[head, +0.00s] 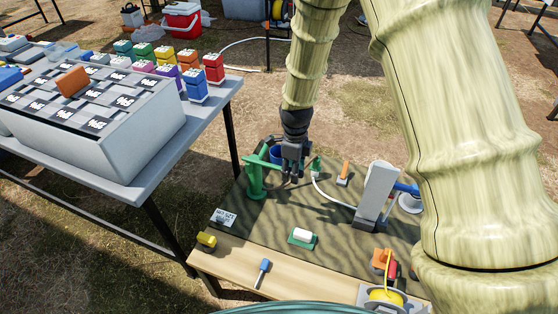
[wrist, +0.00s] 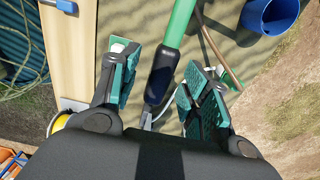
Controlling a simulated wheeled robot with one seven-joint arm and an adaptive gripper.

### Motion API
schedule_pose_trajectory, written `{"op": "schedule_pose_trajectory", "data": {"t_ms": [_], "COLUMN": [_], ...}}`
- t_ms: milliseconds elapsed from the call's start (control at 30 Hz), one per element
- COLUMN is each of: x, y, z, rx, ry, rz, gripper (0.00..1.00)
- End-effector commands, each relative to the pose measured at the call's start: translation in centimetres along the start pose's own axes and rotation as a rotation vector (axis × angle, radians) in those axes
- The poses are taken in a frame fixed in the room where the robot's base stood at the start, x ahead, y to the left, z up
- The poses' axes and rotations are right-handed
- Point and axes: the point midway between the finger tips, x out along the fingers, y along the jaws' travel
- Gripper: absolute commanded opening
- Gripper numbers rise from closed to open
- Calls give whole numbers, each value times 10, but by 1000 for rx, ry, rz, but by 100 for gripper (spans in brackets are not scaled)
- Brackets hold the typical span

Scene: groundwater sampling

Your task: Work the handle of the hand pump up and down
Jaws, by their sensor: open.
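The green hand pump (head: 256,178) stands upright near the back left of the low table in the head view. Its green handle (wrist: 180,25) ends in a black grip (wrist: 160,82) in the wrist view. My gripper (head: 291,174) points down just right of the pump. In the wrist view my gripper (wrist: 160,68) is open, with one green-padded finger on each side of the black grip. I see gaps between the grip and both fingers. The handle's far end is partly hidden by my gripper in the head view.
A blue bucket (wrist: 272,14) stands near the pump. The low table also bears a grey upright device (head: 377,190), a white block on a green pad (head: 302,237), a blue-handled tool (head: 263,270) and a yellow reel (head: 385,299). A higher table (head: 160,185) stands left.

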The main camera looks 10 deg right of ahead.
Motion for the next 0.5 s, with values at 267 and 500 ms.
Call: {"op": "schedule_pose_trajectory", "data": {"t_ms": [267, 500], "x": [0, -2], "y": [0, 0], "z": [0, 0], "rx": [0, -1], "ry": [0, 5], "rz": [0, 0], "gripper": [14, 4]}}
